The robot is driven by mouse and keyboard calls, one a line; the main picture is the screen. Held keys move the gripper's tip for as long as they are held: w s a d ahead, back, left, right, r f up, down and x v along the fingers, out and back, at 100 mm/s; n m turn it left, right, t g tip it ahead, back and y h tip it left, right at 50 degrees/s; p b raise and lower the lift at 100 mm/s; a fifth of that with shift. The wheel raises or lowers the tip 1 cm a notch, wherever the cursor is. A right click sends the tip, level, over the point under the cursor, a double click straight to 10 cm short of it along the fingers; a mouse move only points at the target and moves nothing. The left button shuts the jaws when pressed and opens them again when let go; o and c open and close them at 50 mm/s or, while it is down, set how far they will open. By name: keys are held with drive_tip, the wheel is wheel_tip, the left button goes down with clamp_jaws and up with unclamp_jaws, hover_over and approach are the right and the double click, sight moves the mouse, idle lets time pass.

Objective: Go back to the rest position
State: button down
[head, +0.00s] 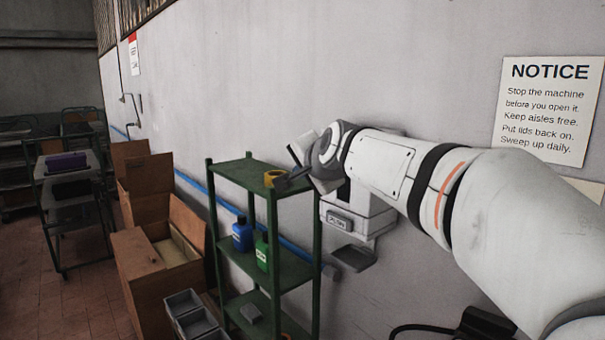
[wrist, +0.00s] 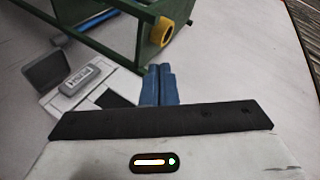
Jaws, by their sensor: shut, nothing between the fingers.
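My gripper (head: 288,180) is shut and empty. In the head view it is at the end of my outstretched arm, in front of the wall and overlapping the top of the green shelf rack. In the wrist view its two blue fingers (wrist: 158,84) lie side by side with no visible gap. A white wall unit (head: 362,219) with a grey label plate and a dark flap below is partly hidden behind my arm. It also shows left of the fingers in the wrist view (wrist: 66,98).
A yellow ring (head: 275,177) sits on the green rack (head: 245,168), close to my gripper in the picture. Blue (head: 242,236) and green (head: 262,252) bottles stand on a lower shelf. Floor (head: 75,305) is open farther left.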

drive_tip(key=s+d+f+n+g+h+b, duration=0.1)
drive_tip(key=s+d+f+n+g, duration=0.2)
drive_tip(key=s+f, duration=0.7)
drive_tip(key=s+d+f+n+g+h+b, duration=0.1)
drive_tip(key=s+d+f+n+g+h, duration=0.1)
drive_tip(key=s+d+f, duration=0.5)
drive_tip(key=s+d+f+n+g+h+b, duration=0.1)
drive_tip(key=s+d+f, duration=0.5)
drive_tip(key=s+f, duration=0.8)
drive_tip(key=n+g+h, duration=0.1)
drive_tip(key=n+g, duration=0.1)
drive_tip(key=shift+n+g, duration=0.3)
drive_tip(key=shift+g, duration=0.1)
drive_tip(key=shift+s+d+f, duration=0.1)
drive_tip(key=shift+d, duration=0.05)
